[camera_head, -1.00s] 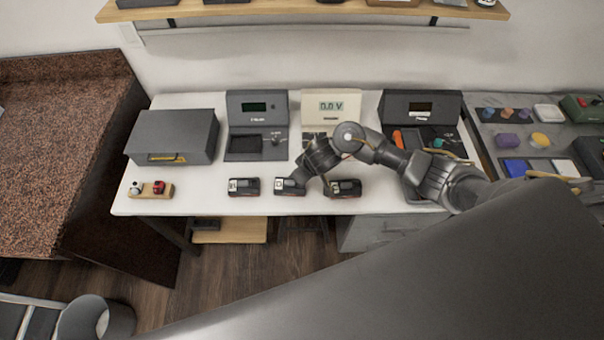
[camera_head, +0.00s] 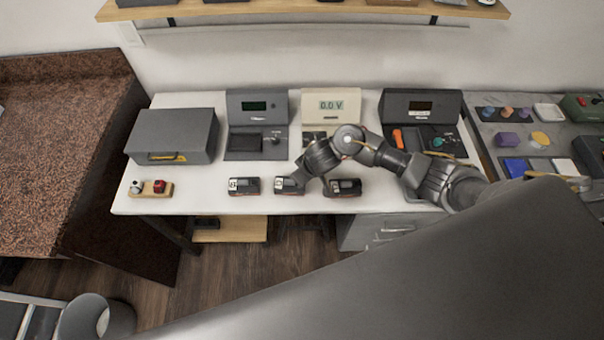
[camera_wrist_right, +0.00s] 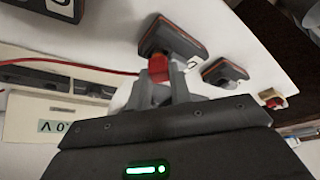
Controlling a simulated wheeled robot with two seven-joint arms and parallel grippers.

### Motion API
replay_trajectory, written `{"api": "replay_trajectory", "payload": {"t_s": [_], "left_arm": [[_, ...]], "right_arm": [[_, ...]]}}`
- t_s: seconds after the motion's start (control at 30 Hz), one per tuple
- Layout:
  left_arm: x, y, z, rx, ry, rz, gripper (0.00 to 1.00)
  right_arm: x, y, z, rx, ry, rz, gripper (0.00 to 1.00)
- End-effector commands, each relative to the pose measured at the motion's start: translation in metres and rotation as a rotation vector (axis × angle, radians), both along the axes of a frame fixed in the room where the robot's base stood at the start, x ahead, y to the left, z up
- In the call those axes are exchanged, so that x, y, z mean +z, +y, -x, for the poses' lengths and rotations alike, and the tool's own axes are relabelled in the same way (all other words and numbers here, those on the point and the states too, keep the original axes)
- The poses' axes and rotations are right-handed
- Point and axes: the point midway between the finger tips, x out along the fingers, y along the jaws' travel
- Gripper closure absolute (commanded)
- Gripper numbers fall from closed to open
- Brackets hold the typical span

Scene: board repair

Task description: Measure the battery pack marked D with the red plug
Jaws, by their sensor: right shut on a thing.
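My right gripper (camera_head: 303,178) is at the right end of the middle battery pack (camera_head: 287,186). In the right wrist view, the gripper (camera_wrist_right: 160,82) is shut on the red plug (camera_wrist_right: 158,69), which has a red cable running off left. The plug is at the end of that dark pack (camera_wrist_right: 172,40); I cannot tell whether it is seated. The middle pack's white label looks like a D in the head view, but it is small. Other packs stand to its left (camera_head: 244,186) and right (camera_head: 345,187). The cream meter (camera_head: 331,105) reads 0.0 V. My left gripper is not in view.
Grey devices (camera_head: 257,125) and (camera_head: 422,120) flank the meter, and a grey box (camera_head: 172,136) stands at the left. A wooden block (camera_head: 151,189) with small red and white parts is near the front left. The white table (camera_head: 200,204) is clear along its front left edge.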

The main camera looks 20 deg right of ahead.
Motion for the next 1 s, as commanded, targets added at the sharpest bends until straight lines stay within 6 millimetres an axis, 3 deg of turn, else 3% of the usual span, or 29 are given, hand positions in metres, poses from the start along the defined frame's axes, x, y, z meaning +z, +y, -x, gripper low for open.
{"api": "replay_trajectory", "payload": {"t_s": [1.0], "left_arm": [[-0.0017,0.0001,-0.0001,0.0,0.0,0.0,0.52]], "right_arm": [[-0.0065,-0.0001,0.0,-0.001,0.0,0.0,1.0]]}}
